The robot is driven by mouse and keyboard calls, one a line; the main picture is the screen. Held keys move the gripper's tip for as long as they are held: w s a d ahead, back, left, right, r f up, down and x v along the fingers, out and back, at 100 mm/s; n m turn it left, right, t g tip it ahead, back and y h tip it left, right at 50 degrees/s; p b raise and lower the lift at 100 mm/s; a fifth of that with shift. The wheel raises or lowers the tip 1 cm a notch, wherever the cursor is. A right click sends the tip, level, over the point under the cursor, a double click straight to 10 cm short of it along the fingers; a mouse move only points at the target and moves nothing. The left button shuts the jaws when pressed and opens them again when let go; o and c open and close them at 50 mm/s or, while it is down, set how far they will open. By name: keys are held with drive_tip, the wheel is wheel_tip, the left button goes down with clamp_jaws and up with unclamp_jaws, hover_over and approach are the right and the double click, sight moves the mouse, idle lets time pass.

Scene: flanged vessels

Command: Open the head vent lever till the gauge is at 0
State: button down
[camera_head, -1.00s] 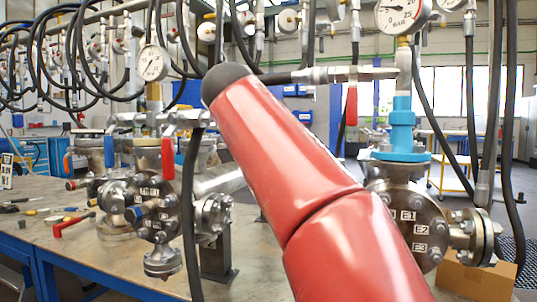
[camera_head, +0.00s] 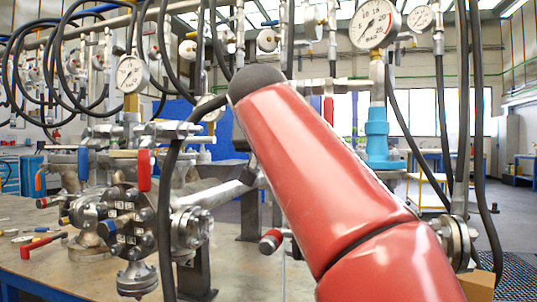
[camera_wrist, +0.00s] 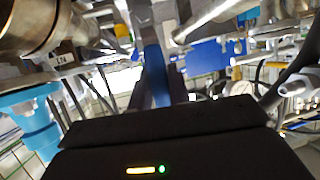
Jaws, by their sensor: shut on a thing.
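My red arm link crosses the middle of the head view and hides my gripper there. In the wrist view my gripper (camera_wrist: 155,95) shows as a dark body with grey fingers closed about a narrow blue piece (camera_wrist: 153,72), which looks like a lever handle. What it is fixed to is hard to make out. A white pressure gauge (camera_head: 376,23) marked in bar stands at the upper right, above a blue fitting (camera_head: 377,138). Its needle seems to point to the lower left; the exact reading is too small to tell.
A flanged vessel with levers (camera_head: 130,215) stands on the bench at left, with a smaller gauge (camera_head: 131,73) above. A red lever (camera_head: 328,110) hangs behind my arm. Black hoses (camera_head: 470,110) hang at right. Red-handled tools (camera_head: 42,243) lie on the bench.

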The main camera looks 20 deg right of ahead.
drive_tip(key=shift+f, duration=0.15)
drive_tip(key=c, duration=1.3)
unclamp_jaws()
drive_tip(key=shift+s, duration=0.1)
drive_tip(key=v, duration=0.7)
drive_tip(key=shift+s+a+r, duration=0.15)
drive_tip(key=shift+s+r, duration=0.1)
drive_tip(key=shift+f, duration=0.1)
drive_tip(key=s+f+n+g+y, duration=0.1)
drive_tip(key=s+f, duration=0.5)
drive_tip(key=f, duration=0.9)
drive_tip(key=s+a+f+n+g+y, duration=0.1)
drive_tip(key=s+f, duration=0.4)
drive_tip(key=f, duration=1)
drive_tip(key=s+a+f+n+g+y+p, duration=0.1)
drive_tip(key=s+f+n+g+y, duration=0.2)
drive_tip(key=f, duration=1.2)
drive_tip(key=shift+s+a+g+y, duration=0.15)
drive_tip(key=shift+s+g, duration=0.3)
drive_tip(key=shift+s, duration=0.45)
drive_tip(key=shift+s+a+g+y, duration=0.15)
drive_tip(key=shift+s+g, duration=0.3)
drive_tip(key=shift+s, duration=0.5)
